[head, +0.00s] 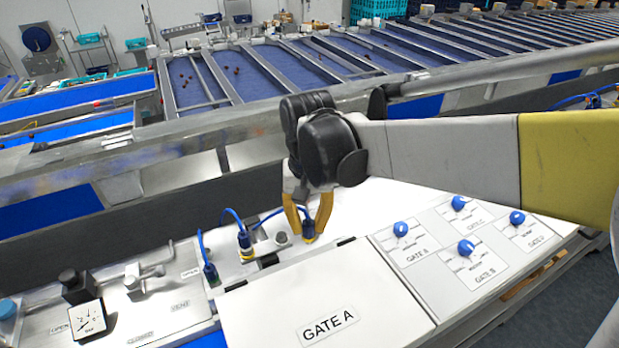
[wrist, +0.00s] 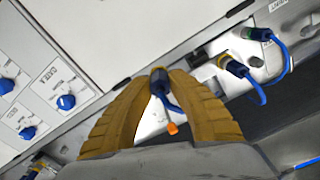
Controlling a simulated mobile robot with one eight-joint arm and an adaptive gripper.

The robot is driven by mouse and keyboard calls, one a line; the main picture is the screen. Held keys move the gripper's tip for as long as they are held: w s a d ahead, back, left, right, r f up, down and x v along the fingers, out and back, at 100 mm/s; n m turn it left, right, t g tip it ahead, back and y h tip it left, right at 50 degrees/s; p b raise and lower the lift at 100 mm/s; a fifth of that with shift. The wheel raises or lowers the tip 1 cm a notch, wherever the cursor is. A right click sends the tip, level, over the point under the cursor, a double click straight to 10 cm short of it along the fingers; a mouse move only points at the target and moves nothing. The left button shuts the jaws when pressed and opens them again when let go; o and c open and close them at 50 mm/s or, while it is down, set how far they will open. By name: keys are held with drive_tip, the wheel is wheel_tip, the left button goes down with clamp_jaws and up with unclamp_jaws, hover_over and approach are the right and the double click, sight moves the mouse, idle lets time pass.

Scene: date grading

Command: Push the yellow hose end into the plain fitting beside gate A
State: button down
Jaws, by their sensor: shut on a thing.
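My gripper (head: 308,222) is shut on a dark blue hose end (head: 309,229) with a yellow tip, low over the white panel just behind the GATE A box. In the wrist view the hose end (wrist: 160,82) sits between my two tan fingertips (wrist: 160,75). A blue hose runs from it to the left in the head view. A plain grey round fitting (head: 282,239) stands just left of my gripper in the head view. The held end looks beside it, not on it. Whether the held tip touches anything is hidden.
A blue connector with a yellow collar (head: 245,246) stands left of the grey fitting, and another blue connector (head: 210,272) farther left. The GATE A box (head: 330,295) lies in front. Blue knobs (head: 466,248) are at right. A gauge (head: 88,318) and valves are at left.

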drive_tip(key=s+a, duration=0.4)
drive_tip(key=a, duration=0.6)
drive_tip(key=s+a+b, duration=0.1)
drive_tip(key=s+a, duration=0.4)
drive_tip(key=a, duration=0.5)
drive_tip(key=shift+s, duration=0.3)
idle(0.7)
drive_tip(key=shift+w, duration=0.1)
drive_tip(key=w+a, duration=0.3)
drive_tip(key=w, duration=0.4)
drive_tip(key=w+a+f, duration=0.1)
drive_tip(key=w+a, duration=0.3)
drive_tip(key=w, duration=0.3)
drive_tip(key=shift+w+f+b, duration=0.25)
drive_tip(key=shift+w+b, duration=0.15)
drive_tip(key=shift+b, duration=0.05)
idle(0.6)
wheel_tip(320, 180, down, 6)
drive_tip(key=b, duration=0.4)
idle(0.8)
drive_tip(key=shift+f, duration=0.15)
idle(0.4)
drive_tip(key=shift+f+b, duration=0.7)
drive_tip(key=shift+f, duration=0.25)
